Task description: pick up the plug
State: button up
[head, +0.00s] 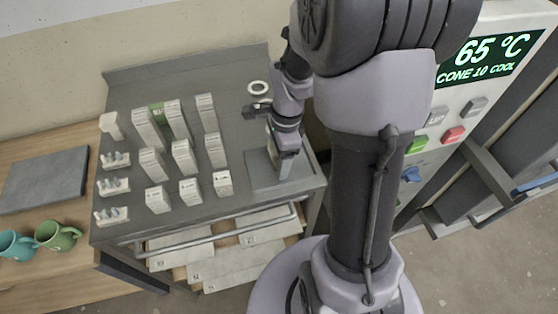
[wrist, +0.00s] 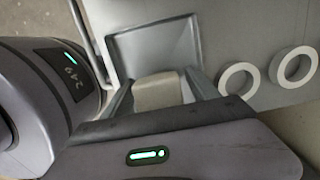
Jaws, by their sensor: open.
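A pale beige block, which seems to be the plug (wrist: 158,92), sits at the grey tray (wrist: 135,48) in the wrist view. My gripper (wrist: 162,86) is open, with one finger on each side of the block. I cannot tell whether either finger touches it. The block's near part is hidden behind the gripper body. In the head view my gripper (head: 279,154) points down over the tray (head: 254,182) at the right front of the grey cart top, and the block is mostly hidden there.
Two white rings (wrist: 238,80) (wrist: 293,67) lie right of the tray in the wrist view. In the head view, several pale upright blocks (head: 182,156) stand left of my gripper on the cart (head: 235,70). A control panel (head: 470,80) reading 65 °C stands at right.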

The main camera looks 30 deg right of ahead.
jog(key=shift+w+f, duration=0.1)
jog(key=shift+f, duration=0.25)
jog(key=shift+r, duration=0.15)
jog(key=shift+c, duration=0.9)
grip_shut()
jog(key=shift+r, duration=0.1)
